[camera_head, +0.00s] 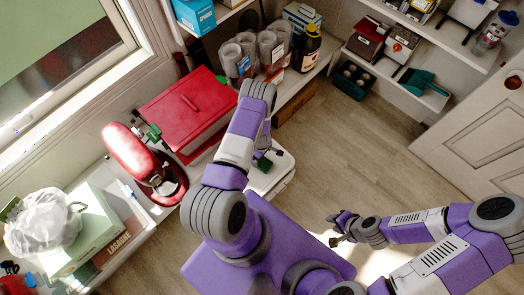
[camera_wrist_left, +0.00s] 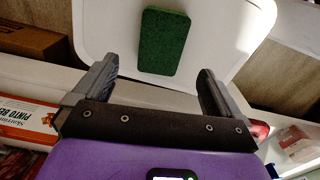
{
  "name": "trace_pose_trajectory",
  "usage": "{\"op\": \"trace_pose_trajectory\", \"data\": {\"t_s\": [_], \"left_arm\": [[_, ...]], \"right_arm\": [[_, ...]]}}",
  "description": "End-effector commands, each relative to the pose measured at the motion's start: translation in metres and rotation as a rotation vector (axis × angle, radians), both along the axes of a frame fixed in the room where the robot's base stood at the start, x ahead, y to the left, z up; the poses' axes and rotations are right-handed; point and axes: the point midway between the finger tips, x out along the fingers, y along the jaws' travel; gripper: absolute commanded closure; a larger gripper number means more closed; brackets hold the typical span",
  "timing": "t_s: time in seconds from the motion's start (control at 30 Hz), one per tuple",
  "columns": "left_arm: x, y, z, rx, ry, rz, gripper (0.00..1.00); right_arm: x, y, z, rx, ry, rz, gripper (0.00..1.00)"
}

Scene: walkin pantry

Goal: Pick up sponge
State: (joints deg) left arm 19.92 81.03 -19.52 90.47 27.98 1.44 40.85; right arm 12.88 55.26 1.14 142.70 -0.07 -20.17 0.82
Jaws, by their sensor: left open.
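The green sponge (camera_wrist_left: 164,42) lies flat on the white surface (camera_wrist_left: 105,25) in the left wrist view. In the head view it shows as a small dark green patch (camera_head: 264,164) on a white lidded bin (camera_head: 282,164), partly covered by my left arm. My left gripper (camera_wrist_left: 158,67) is open and empty, its two fingers pointing toward the sponge with the sponge ahead between their lines. No contact with the sponge is visible. In the head view the left gripper is mostly hidden by its arm. My right gripper (camera_head: 335,229) is open and empty, above the floor at right.
A red box (camera_head: 186,108), a red stand mixer (camera_head: 135,155) and a lasagne box (camera_head: 95,232) stand on the left shelf. Jars (camera_head: 272,48) and a dark bottle (camera_head: 307,48) stand behind. Floor (camera_head: 365,140) is clear toward the white door (camera_head: 480,150).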

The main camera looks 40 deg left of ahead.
Motion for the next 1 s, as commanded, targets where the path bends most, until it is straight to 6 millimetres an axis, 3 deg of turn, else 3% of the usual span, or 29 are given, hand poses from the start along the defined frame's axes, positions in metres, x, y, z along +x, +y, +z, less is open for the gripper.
{"op": "trace_pose_trajectory", "data": {"t_s": [0.5,0.77,1.0], "left_arm": [[-0.002,-0.005,-0.065,-0.001,0.001,-0.004,0.01],[-0.001,-0.005,-0.065,-0.001,0.0,-0.004,0.01],[-0.001,-0.005,-0.065,-0.001,0.0,-0.005,0.38]], "right_arm": [[0.0,0.0,-0.03,0.0,0.0,0.0,0.66],[0.0,0.0,-0.029,0.0,0.0,0.0,0.66],[0.0,0.0,-0.029,0.0,0.0,0.0,0.66]]}}
